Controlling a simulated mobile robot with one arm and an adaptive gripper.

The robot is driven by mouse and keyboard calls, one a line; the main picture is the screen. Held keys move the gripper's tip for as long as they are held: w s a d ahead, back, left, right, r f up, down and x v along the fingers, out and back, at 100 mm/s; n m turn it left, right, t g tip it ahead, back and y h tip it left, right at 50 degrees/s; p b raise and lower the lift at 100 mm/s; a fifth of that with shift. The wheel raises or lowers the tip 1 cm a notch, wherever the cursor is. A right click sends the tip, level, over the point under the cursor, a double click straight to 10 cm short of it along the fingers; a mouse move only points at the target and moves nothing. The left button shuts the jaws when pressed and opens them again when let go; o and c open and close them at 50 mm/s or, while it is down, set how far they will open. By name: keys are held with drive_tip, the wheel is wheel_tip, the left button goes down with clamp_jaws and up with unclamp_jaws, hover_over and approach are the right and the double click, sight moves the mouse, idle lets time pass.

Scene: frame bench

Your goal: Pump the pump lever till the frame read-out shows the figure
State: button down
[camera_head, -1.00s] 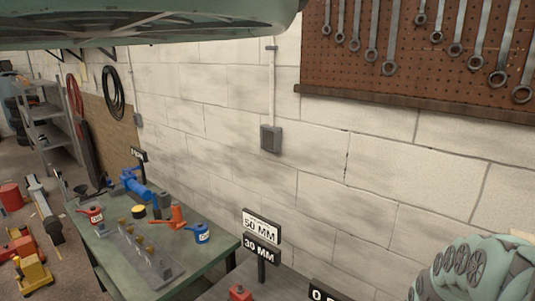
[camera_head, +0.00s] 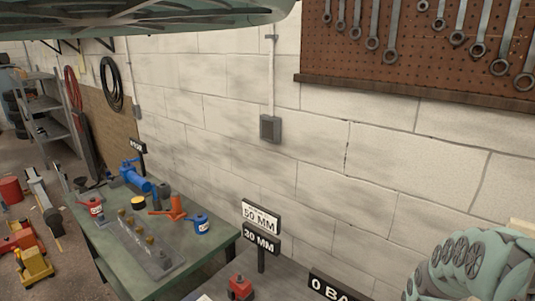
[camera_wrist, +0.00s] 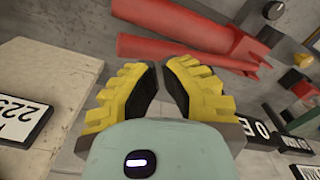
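My gripper (camera_wrist: 160,82) has yellow ridged fingers with dark pads. In the wrist view they stand apart with nothing between them. Just beyond the fingertips lie a long red bar (camera_wrist: 165,48) and a second red bar (camera_wrist: 175,15); I cannot tell which is the pump lever. The bars look apart from the fingers. In the head view, a black sign reads 30 MM (camera_head: 261,243), under a white sign reading 50 MM (camera_head: 260,218). Another black sign begins 0 BA (camera_head: 330,287), its end cut off. My gripper is not visible in the head view.
A green bench (camera_head: 215,243) at left carries a blue cylinder (camera_head: 135,177), an orange tool (camera_head: 174,209) and small cans. A small red object (camera_head: 240,287) stands near the signs. In the wrist view, a plate with figures (camera_wrist: 22,113) lies at left. A block wall (camera_head: 220,100) stands behind.

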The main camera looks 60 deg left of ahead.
drive_tip(key=shift+f, duration=0.1)
idle(0.5)
wheel_tip(320, 180, down, 12)
drive_tip(key=b, duration=1)
drive_tip(key=shift+b, duration=0.4)
wheel_tip(320, 180, up, 10)
drive_tip(key=p, duration=0.8)
drive_tip(key=shift+f, duration=0.2)
idle(0.4)
